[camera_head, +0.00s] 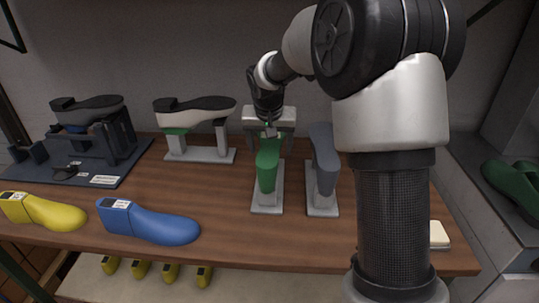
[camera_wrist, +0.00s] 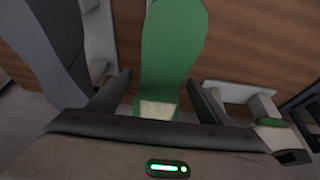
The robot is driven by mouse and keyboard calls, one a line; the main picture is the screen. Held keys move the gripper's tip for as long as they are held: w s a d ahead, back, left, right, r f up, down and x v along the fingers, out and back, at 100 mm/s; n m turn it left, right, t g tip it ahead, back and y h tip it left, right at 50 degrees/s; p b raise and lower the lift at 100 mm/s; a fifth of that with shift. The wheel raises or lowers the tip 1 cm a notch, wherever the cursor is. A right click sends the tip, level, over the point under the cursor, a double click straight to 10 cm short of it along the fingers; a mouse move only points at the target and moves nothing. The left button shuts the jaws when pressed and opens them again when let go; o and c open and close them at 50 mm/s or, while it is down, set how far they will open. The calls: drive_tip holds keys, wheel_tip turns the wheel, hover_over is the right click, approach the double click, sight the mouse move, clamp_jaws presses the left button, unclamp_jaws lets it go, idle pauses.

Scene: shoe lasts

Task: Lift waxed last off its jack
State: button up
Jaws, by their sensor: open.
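A green last (camera_head: 267,165) sits sole up on a grey jack (camera_head: 267,204) at mid-table. I cannot tell by its surface whether it is the waxed one. My gripper (camera_head: 268,128) is over its far end, open. In the wrist view the green last (camera_wrist: 172,45) lies between the two spread fingers of my gripper (camera_wrist: 158,92), with visible gaps on both sides. A pale patch shows at the last's near end. A grey last (camera_head: 324,160) is on its own jack (camera_head: 322,206) just to the right.
A black-soled shoe form (camera_head: 195,104) stands on a stand at the back left. A dark fixture (camera_head: 95,140) holds another on a dark mat. Blue (camera_head: 150,223) and yellow (camera_head: 45,212) lasts lie along the front edge. Bare wood (camera_head: 222,195) lies left of the green last.

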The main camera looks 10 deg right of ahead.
drive_tip(key=shift+r, duration=0.15)
drive_tip(key=c, duration=1.7)
